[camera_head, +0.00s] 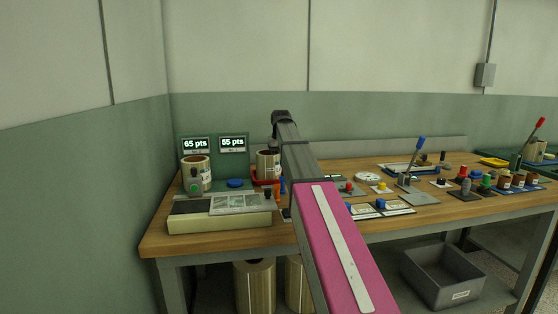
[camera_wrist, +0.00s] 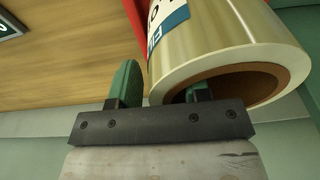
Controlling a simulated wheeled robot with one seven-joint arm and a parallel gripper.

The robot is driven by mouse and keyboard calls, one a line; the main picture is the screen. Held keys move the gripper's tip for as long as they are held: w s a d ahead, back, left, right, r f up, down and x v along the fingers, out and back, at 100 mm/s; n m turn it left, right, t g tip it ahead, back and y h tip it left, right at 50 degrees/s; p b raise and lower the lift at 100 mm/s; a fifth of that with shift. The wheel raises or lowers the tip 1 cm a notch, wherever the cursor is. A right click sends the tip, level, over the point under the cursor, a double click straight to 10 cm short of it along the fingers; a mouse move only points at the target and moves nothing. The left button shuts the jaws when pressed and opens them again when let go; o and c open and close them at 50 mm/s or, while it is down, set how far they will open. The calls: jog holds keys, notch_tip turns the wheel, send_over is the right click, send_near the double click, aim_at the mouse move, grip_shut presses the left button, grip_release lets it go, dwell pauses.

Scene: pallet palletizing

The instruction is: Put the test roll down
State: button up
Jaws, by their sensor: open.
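A clear-wrapped tan roll with a brown core (camera_wrist: 262,80) and a blue-and-white label fills the upper right of the wrist view. My gripper (camera_wrist: 160,90) is open there: one green finger is outside the roll's wall, the other at the mouth of its core. I cannot tell whether either finger touches it. In the head view this roll (camera_head: 267,162) stands at a red holder (camera_head: 265,181) on the wooden bench (camera_head: 325,174), partly hidden by my arm. A second roll (camera_head: 193,168) stands at the left, under the "65 pts" display. Which is the test roll is not readable.
A beige box-like device (camera_head: 219,222) sits at the bench's left front. Green panels with displays (camera_head: 233,145) stand behind the rolls. Levers (camera_head: 414,160), buttons and small parts cover the right side. Larger rolls (camera_head: 254,287) and a grey bin (camera_head: 442,277) are below.

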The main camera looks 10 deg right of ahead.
jog(key=r, duration=0.3)
jog(key=s+r, duration=0.1)
jog(key=r, duration=0.7)
jog(key=shift+s+r, duration=0.25)
jog(key=shift+s, duration=0.1)
